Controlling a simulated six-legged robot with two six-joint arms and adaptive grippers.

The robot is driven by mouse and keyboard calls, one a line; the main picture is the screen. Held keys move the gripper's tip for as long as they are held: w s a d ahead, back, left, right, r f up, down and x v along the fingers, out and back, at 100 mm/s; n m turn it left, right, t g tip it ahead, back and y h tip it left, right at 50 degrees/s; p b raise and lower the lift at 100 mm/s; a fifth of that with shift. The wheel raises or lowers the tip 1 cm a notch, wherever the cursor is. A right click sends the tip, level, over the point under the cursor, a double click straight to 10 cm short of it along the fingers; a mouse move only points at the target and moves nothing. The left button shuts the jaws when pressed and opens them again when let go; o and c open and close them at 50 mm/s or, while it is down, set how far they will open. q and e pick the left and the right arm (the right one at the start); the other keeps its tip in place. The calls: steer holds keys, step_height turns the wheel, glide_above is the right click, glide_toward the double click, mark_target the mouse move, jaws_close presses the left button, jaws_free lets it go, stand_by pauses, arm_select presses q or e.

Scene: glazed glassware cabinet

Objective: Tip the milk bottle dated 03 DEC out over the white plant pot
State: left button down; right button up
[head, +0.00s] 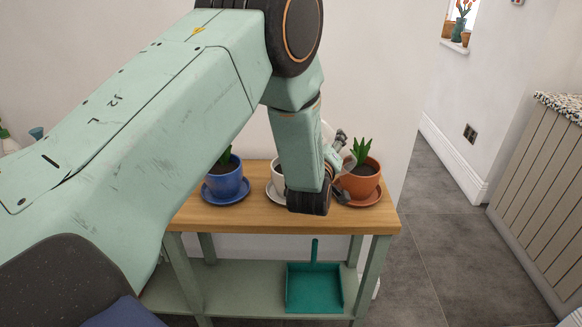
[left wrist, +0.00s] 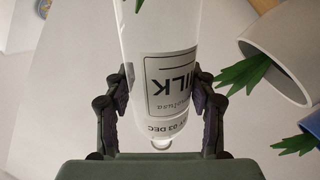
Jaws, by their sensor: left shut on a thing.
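My left gripper (head: 343,172) reaches over the plant table in the head view, its jaws partly hidden by my arm. In the left wrist view my left gripper (left wrist: 162,95) is shut on a clear-and-white milk bottle (left wrist: 160,45). Its label reads MILK and 03 DEC, upside down in that picture. The white plant pot (head: 277,188) stands mid-table, mostly hidden behind my arm. A pale pot (left wrist: 268,58) with green leaves, apparently the white one, shows right of the bottle in the wrist view. I cannot tell whether anything is flowing. My right gripper is not in view.
A blue pot (head: 228,186) stands left of the white one, a terracotta pot (head: 362,184) close right of my gripper; both hold plants. The wooden tabletop (head: 240,218) has a clear front strip. A teal dustpan (head: 314,288) is on the lower shelf. Grey floor (head: 430,250) is open at right.

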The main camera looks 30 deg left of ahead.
arm_select(q)
steer(key=shift+s+a+f+m, duration=0.1)
steer(key=shift+a+f+m, duration=0.1)
steer(key=shift+f+m, duration=0.25)
steer(key=shift+r+m, duration=0.15)
steer(key=shift+m, duration=0.6)
step_height(320, 180, down, 4)
steer(key=m+b, duration=0.1)
steer(key=b, duration=0.1)
steer(key=shift+r+m+y+b, duration=0.15)
steer(key=shift+m+y+b, duration=0.15)
steer(key=shift+b, duration=0.05)
steer(key=shift+f, duration=0.2)
steer(key=shift+w+a+r+m+p, duration=0.15)
steer(key=shift+r+m+p, duration=0.3)
steer(key=shift+m, duration=0.45)
steer(key=r+p, duration=0.1)
steer(key=r+m+p, duration=0.1)
steer(key=r, duration=0.1)
steer(key=shift+s+r+m, duration=0.2)
steer(key=shift+r+m, duration=0.05)
steer(key=shift+m, duration=0.05)
steer(key=shift+w+a+r+p, duration=0.15)
steer(key=shift+r+p, duration=0.15)
steer(key=shift+p, duration=0.25)
